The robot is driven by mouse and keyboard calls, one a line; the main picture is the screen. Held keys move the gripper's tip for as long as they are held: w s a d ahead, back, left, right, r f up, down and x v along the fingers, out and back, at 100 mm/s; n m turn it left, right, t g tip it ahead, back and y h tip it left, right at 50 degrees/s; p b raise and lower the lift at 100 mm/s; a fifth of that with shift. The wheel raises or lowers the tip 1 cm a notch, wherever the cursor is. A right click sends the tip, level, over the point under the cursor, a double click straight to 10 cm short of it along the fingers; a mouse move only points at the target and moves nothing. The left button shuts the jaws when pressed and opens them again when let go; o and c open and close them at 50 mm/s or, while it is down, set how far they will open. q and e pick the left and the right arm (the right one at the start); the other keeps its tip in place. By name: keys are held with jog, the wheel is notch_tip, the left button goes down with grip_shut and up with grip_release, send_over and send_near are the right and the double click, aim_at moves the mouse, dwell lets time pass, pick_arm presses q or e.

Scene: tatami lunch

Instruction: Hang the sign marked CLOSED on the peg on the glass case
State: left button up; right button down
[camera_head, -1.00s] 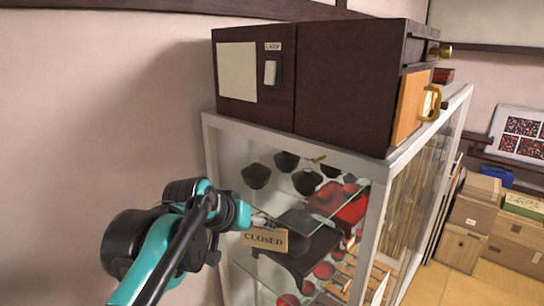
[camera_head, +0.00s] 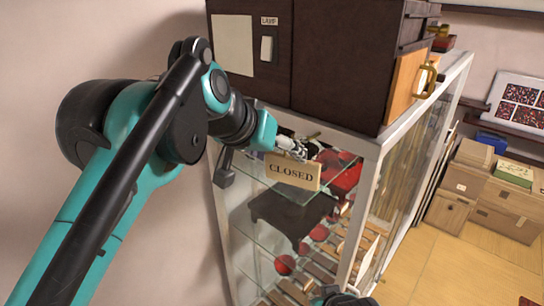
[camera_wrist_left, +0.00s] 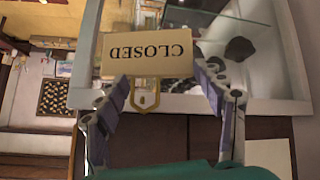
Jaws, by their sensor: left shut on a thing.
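The tan sign marked CLOSED (camera_head: 292,171) hangs from my left gripper (camera_head: 292,148), in front of the glass case (camera_head: 368,215). My left gripper is shut on the sign, near its top edge. In the left wrist view the sign (camera_wrist_left: 148,66) shows upside down between the fingers (camera_wrist_left: 163,85), with its brass hanger loop (camera_wrist_left: 145,100) towards the gripper. A small brass piece (camera_head: 313,135), perhaps the peg, shows just behind the gripper at the case's front; the gripper partly hides it. The sign looks apart from it. My right gripper's fingers do not show.
A dark brown cabinet (camera_head: 345,60) with a LAMP switch (camera_head: 267,48) stands on the case, close above my gripper. Red and black wares lie on glass shelves inside. Cardboard boxes (camera_head: 470,190) stand at right. The floor (camera_head: 440,265) before them is clear.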

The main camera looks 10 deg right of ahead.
pick_arm(q)
jog(key=w+d+f, duration=0.1)
jog(key=w+d, duration=0.3)
jog(key=d, duration=0.1)
jog(key=shift+w+d+f, duration=0.15)
jog(key=shift+w+d, duration=0.1)
jog(key=shift+d, duration=0.15)
dwell(0.4)
jog(key=shift+f, duration=0.1)
dwell(0.5)
jog(key=o, duration=1.3)
